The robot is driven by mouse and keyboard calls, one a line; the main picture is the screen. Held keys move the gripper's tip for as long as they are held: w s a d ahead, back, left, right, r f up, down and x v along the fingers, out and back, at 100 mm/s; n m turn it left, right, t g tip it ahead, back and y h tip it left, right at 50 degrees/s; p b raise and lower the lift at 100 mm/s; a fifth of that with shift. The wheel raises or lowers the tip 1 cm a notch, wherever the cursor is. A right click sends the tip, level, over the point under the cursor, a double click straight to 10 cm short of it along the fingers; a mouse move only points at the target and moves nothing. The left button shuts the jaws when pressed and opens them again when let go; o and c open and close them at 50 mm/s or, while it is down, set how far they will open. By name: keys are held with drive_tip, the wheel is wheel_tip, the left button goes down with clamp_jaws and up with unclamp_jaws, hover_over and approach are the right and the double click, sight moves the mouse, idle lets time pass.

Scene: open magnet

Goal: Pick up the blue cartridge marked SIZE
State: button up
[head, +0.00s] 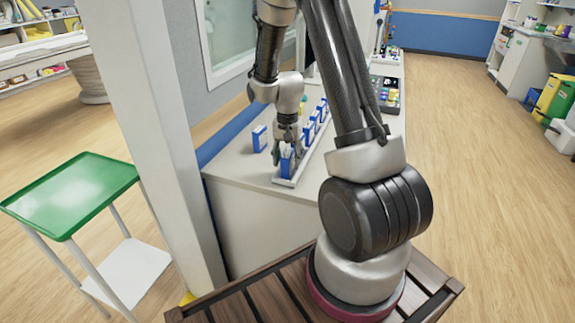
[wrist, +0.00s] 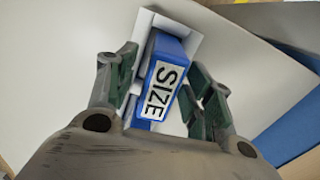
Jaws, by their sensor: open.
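The blue cartridge marked SIZE (wrist: 161,88) shows in the wrist view, its white label facing the camera. It sits in a white rack (wrist: 187,28). My gripper (wrist: 165,95) is open, with one dark green finger pad on each side of the cartridge. There is a visible gap on the right side; on the left I cannot tell whether the finger touches. In the head view my gripper (head: 287,153) is down over the cartridge (head: 287,163) at the near end of the rack (head: 284,182), partly hiding it.
Several other blue cartridges (head: 310,131) stand farther along the rack. One blue and white box (head: 259,138) stands apart on the white counter (head: 230,163), left of my gripper. A white post (head: 160,120) and a green tray table (head: 70,190) stand to the left.

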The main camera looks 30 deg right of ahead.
drive_tip(key=shift+f, duration=0.25)
drive_tip(key=c, duration=1.1)
drive_tip(key=shift+c, duration=0.2)
drive_tip(key=shift+r, duration=0.1)
